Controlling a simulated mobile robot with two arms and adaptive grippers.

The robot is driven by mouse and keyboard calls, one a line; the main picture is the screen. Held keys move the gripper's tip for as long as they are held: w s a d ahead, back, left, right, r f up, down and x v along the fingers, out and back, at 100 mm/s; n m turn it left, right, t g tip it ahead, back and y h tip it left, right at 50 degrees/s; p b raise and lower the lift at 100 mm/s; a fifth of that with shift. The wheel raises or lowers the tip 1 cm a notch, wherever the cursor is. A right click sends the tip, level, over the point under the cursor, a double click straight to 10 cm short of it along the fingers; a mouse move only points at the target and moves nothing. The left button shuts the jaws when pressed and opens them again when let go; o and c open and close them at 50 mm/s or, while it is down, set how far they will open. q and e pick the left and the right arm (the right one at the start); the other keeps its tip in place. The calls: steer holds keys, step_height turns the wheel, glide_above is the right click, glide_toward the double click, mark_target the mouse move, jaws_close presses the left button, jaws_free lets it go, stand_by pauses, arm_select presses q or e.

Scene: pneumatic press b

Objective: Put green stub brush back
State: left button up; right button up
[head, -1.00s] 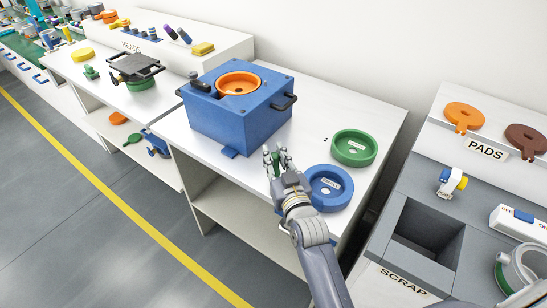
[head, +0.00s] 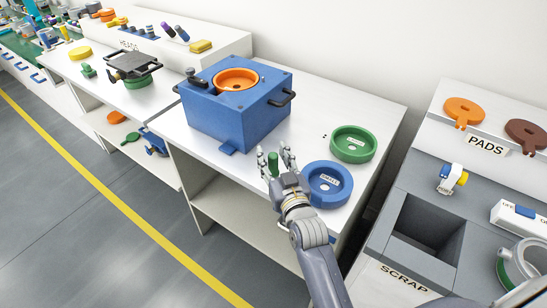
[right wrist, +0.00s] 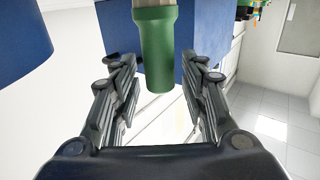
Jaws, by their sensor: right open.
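The green stub brush (head: 273,162) is between the fingers of my right gripper (head: 275,160), at the front edge of the white bench near the blue press box. In the right wrist view, its green cylindrical handle (right wrist: 156,50) is upright in the picture, with a paler part at the top edge. The open fingers (right wrist: 158,90) stand to both sides with visible gaps. The brush's far end is cut off, and I cannot tell what supports it. My left gripper is not in view.
The blue press box (head: 236,108) holds an orange ring (head: 236,80) behind my right gripper. A blue dish (head: 328,185) lies close right of it, with a green dish (head: 353,145) beyond. A scrap bin (head: 427,230) is further right.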

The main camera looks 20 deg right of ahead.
steer(key=s+p, duration=0.3)
steer(key=s, duration=0.1)
steer(key=shift+s+a, duration=0.15)
steer(key=shift+s, duration=0.1)
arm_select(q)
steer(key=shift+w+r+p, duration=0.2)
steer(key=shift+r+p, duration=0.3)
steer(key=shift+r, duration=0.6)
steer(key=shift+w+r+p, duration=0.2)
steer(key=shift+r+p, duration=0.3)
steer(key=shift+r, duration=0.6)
arm_select(e)
steer(key=s, duration=0.6)
steer(key=shift+s+f, duration=0.2)
